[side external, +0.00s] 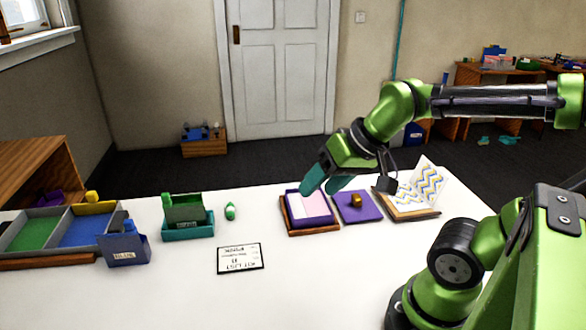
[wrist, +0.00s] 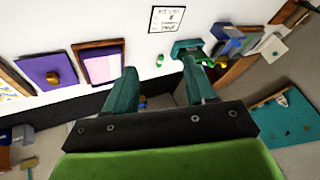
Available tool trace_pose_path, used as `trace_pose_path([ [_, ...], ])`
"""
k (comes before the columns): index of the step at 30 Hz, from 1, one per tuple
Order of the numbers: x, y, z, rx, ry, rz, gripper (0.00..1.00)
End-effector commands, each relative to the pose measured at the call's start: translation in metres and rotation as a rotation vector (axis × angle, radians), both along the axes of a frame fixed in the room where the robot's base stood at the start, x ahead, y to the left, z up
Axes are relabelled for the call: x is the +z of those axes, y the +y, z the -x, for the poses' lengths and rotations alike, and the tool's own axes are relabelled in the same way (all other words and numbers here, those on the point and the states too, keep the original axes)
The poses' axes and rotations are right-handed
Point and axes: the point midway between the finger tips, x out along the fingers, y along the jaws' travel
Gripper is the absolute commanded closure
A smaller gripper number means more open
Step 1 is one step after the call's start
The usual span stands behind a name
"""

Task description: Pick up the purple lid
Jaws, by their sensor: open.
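The purple lid (side external: 358,206) is a flat square with a small golden-brown knob on top. It lies on the white table just right of a purple box (side external: 310,207) on a brown wooden base. In the wrist view the lid (wrist: 46,74) is at the left, beside the open box (wrist: 101,63). My gripper (side external: 328,186) has teal fingers, open and empty. In the wrist view my gripper (wrist: 163,80) points away from the lid, which is left of both fingers.
A wooden stand with a zigzag-patterned card (side external: 418,190) is right of the lid. A green and teal box (side external: 187,218), a small green bottle (side external: 230,211), a printed card (side external: 240,258) and a divided tray (side external: 62,237) are leftward. The table's front middle is clear.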

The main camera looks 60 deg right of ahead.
Motion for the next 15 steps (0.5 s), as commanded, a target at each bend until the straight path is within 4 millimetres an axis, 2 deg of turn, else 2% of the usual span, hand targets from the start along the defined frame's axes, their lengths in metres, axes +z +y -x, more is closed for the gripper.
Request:
trace_pose_path([
  [3,-0.009,-0.047,-0.024,-0.134,0.106,0.002,0.45],
  [7,-0.019,-0.112,-0.044,-0.252,0.235,0.009,0.45],
  [11,-0.034,-0.182,-0.050,-0.340,0.368,0.008,0.45],
  [12,-0.039,-0.203,-0.050,-0.359,0.408,0.008,0.45],
  [15,-0.051,-0.249,-0.044,-0.392,0.494,0.002,0.45],
])
